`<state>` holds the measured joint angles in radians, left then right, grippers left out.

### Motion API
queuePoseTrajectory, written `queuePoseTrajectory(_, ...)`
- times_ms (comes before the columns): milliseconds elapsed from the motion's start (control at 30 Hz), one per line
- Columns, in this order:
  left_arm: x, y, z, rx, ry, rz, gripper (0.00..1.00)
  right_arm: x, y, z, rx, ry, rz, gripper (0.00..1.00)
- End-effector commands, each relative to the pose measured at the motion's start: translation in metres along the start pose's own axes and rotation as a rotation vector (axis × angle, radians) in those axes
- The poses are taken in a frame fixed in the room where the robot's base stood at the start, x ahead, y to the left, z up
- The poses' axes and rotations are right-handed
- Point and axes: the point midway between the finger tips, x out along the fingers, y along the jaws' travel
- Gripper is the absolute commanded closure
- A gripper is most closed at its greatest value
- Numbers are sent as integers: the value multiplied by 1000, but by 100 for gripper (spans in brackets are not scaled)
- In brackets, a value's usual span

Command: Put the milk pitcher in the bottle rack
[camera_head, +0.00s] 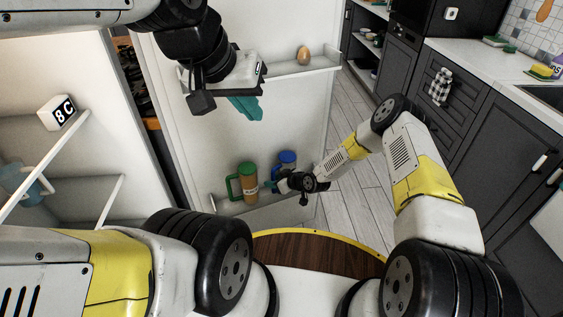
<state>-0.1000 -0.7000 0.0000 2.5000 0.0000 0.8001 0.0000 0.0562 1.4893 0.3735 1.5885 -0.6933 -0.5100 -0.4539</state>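The bottle rack (262,214) is the low shelf on the inside of the open fridge door. A pitcher with a green lid and handle and an orange-brown body (248,182) stands upright in it. A blue-lidded container (288,158) is just right of it, partly hidden by my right gripper; I cannot tell whether it is the milk pitcher. My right gripper (272,184) is low in front of these two; contact and opening are unclear. A pale blue pitcher (22,180) stands on a fridge shelf at left.
An egg (303,55) sits on the upper door shelf (290,70). A white block marked 8 and C (62,112) is on a fridge shelf at left. Dark cabinets (480,130) line the right. Wooden floor (350,195) is open between door and cabinets.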

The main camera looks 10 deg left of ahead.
Motion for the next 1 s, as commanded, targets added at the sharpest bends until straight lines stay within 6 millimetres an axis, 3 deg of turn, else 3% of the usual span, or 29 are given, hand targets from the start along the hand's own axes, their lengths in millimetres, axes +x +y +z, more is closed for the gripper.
queuePoseTrajectory(367, 0, 0, 0, 0, 0, 0, 100, -9, 1, -2, 1, -1, 0, 62)
queuePoseTrajectory(800, 0, 0, 0, 0, 0, 0, 100, -97, 1, -2, 0, -1, 1, 62)
queuePoseTrajectory(1000, 0, 0, 0, 0, 0, 0, 100, -118, 0, -2, 1, -1, 0, 62)
